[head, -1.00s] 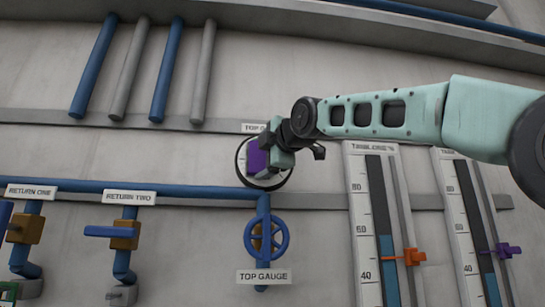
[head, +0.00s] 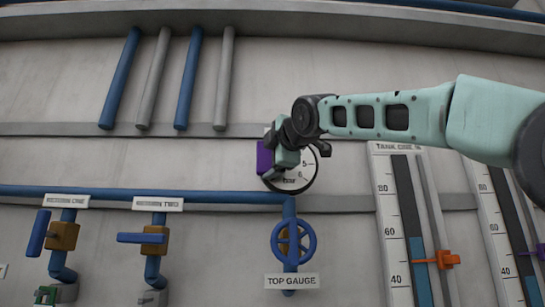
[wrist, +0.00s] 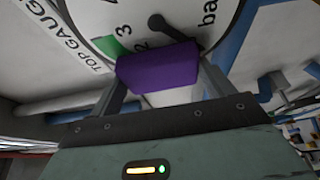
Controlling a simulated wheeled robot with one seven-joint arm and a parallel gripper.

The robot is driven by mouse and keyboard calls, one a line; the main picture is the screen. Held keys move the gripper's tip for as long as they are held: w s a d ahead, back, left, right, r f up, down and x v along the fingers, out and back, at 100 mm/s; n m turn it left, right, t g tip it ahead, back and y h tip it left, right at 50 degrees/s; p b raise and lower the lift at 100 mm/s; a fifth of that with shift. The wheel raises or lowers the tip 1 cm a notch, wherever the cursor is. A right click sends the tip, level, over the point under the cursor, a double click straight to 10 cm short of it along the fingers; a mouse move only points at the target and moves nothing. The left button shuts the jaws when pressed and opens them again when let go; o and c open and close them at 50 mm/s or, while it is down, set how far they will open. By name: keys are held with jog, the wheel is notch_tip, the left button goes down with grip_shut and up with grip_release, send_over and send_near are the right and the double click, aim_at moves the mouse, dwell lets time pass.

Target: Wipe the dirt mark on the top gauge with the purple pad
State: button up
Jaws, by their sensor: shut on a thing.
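My gripper (head: 272,157) is shut on the purple pad (head: 264,157), which also shows between the two fingers in the wrist view (wrist: 158,67). The top gauge (head: 302,177) is a round white dial with a dark rim on the wall. In the head view the pad and gripper cover its left and upper left part. In the wrist view the pad overlaps the lower edge of the gauge face (wrist: 95,18); I cannot tell whether they touch. A dark needle and a green band show there. I cannot make out a dirt mark.
A blue pipe (head: 120,191) runs below the gauge to a blue handwheel (head: 293,242) over the TOP GAUGE label (head: 291,281). A tank level scale (head: 388,220) with an orange pointer (head: 447,259) stands to the right. Valves (head: 63,235) are at lower left.

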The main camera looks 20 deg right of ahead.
aim_at(306, 158)
jog(key=shift+r, duration=0.35)
jog(key=shift+s+d+f+b, duration=0.15)
jog(key=shift+s+d, duration=0.4)
jog(key=shift+d, duration=1.15)
jog(key=shift+s+d+r+b, duration=0.1)
jog(key=shift+s+d, duration=0.5)
jog(key=shift+d, duration=1.15)
jog(key=shift+s+d+f+b, duration=0.15)
jog(key=shift+s+d, duration=0.4)
jog(key=shift+d, duration=1.15)
jog(key=shift+r, duration=0.15)
jog(key=s+a+b, duration=0.2)
jog(key=s, duration=0.3)
jog(key=shift+s, duration=0.35)
jog(key=shift+s+a+b, duration=0.25)
jog(key=shift+s+b, duration=0.05)
jog(key=shift+s, duration=0.4)
jog(key=shift+s+a+b, duration=0.2)
jog(key=shift+s+b, duration=0.1)
jog(key=shift+s, duration=0.4)
